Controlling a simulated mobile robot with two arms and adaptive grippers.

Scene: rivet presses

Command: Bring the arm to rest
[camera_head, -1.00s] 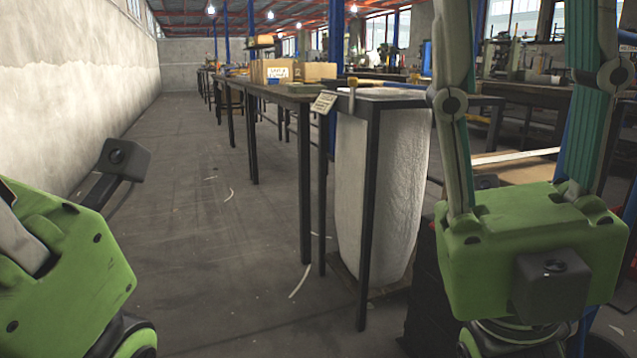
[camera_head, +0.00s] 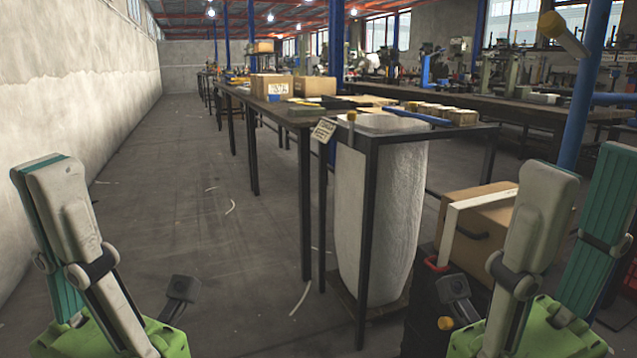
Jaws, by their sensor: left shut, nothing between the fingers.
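My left gripper (camera_head: 48,180) stands at the lower left, its pale grey and teal fingers pointing up from a green body. The fingers are together with nothing between them. My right gripper (camera_head: 582,180) is at the lower right, fingers pointing up. Its two fingers stand apart, a teal pad shows on the right one, and I see nothing held. The lower parts of both arms are out of the frame. Neither gripper appears to touch anything.
A tall whitish bin (camera_head: 380,220) stands inside a dark metal frame in the middle. A long workbench (camera_head: 262,103) carries cardboard boxes (camera_head: 272,87). A brown box (camera_head: 480,225) is behind my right gripper. The floor (camera_head: 190,210) at the left is clear up to the wall (camera_head: 75,100).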

